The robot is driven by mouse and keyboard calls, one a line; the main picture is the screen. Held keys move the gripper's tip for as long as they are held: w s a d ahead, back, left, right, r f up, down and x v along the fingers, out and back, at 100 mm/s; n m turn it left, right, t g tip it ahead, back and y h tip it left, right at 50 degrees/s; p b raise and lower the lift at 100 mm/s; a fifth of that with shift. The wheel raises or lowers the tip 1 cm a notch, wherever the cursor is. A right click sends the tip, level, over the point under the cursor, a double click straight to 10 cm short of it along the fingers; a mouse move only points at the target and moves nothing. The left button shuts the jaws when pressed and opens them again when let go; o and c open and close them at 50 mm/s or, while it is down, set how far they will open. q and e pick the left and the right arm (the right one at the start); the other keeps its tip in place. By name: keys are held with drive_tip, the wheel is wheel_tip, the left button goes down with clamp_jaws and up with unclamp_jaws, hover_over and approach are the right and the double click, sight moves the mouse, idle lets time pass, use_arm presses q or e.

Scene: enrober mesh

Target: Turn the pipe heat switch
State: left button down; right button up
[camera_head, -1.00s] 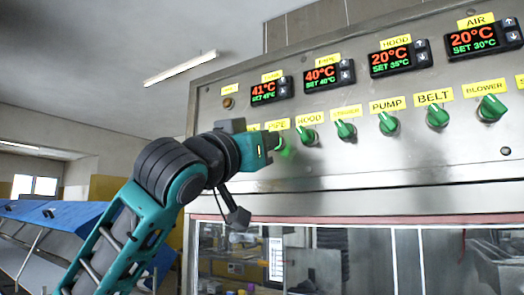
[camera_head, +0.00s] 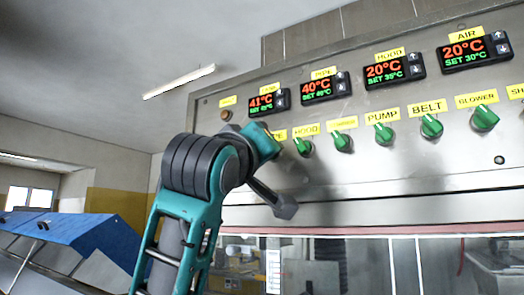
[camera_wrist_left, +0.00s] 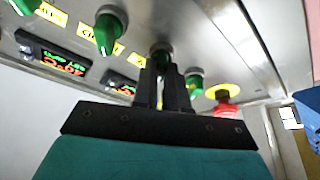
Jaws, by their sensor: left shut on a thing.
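The pipe heat switch (camera_wrist_left: 162,55) is a green knob on the metal panel. In the wrist view it is between the dark fingers of my left gripper (camera_wrist_left: 166,80), which is shut on it and hides most of it. In the head view my teal left gripper (camera_head: 266,143) is against the panel, covering the switch and part of the yellow PIPE label (camera_head: 279,133). The pipe display (camera_head: 323,88) above reads 40°C in red, with a green set value of about 40°C. My right gripper is not in view.
The HOOD knob (camera_head: 303,147) is close right of my gripper, with several more green knobs in that row. In the wrist view another green knob (camera_wrist_left: 194,82) and a red button (camera_wrist_left: 225,108) on a yellow disc are beside the fingers. A window section lies below the panel.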

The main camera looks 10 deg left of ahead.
use_arm(q)
drive_tip(key=shift+a+r, duration=0.1)
drive_tip(key=shift+r, duration=0.05)
drive_tip(key=c, duration=1.2)
unclamp_jaws()
drive_tip(key=shift+o, duration=0.2)
drive_tip(key=b+v, duration=0.2)
drive_tip(key=v, duration=1.1)
drive_tip(key=shift+b, duration=0.4)
drive_tip(key=shift+w, duration=0.1)
